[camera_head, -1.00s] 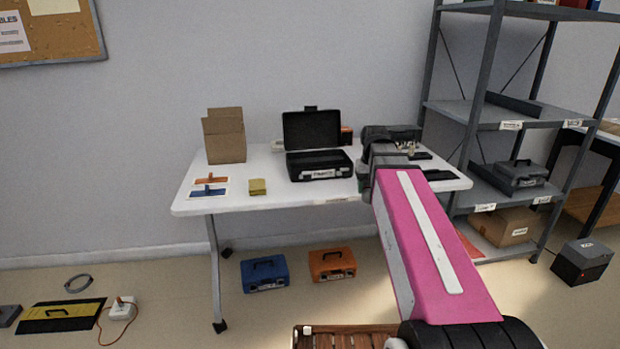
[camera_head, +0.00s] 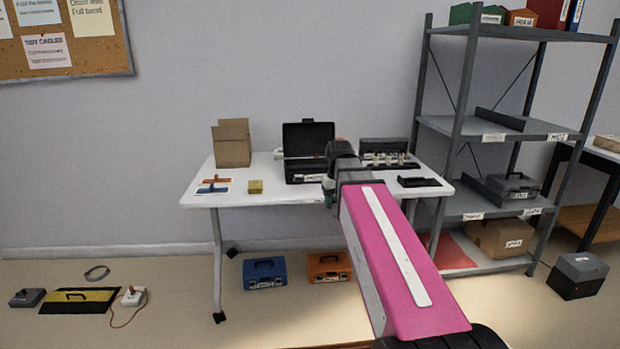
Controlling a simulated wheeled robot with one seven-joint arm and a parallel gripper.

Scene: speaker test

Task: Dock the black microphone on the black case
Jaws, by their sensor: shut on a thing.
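The black case (camera_head: 308,137) stands open on the white table, lid raised against the wall side, with a pale label on its front. My arm reaches up from the lower right, and its dark end, with my gripper (camera_head: 328,187), is at the right front of the case. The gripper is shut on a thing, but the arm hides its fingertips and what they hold. I cannot make out the black microphone. I cannot tell whether the gripper touches the case or is above the table.
On the white table (camera_head: 225,200) are a cardboard box (camera_head: 232,145), a yellow block (camera_head: 255,187) and a dark case (camera_head: 383,150) with several small pieces before it. Grey shelving (camera_head: 455,125) stands to the right. Blue (camera_head: 264,274) and orange (camera_head: 327,267) cases sit on the floor below.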

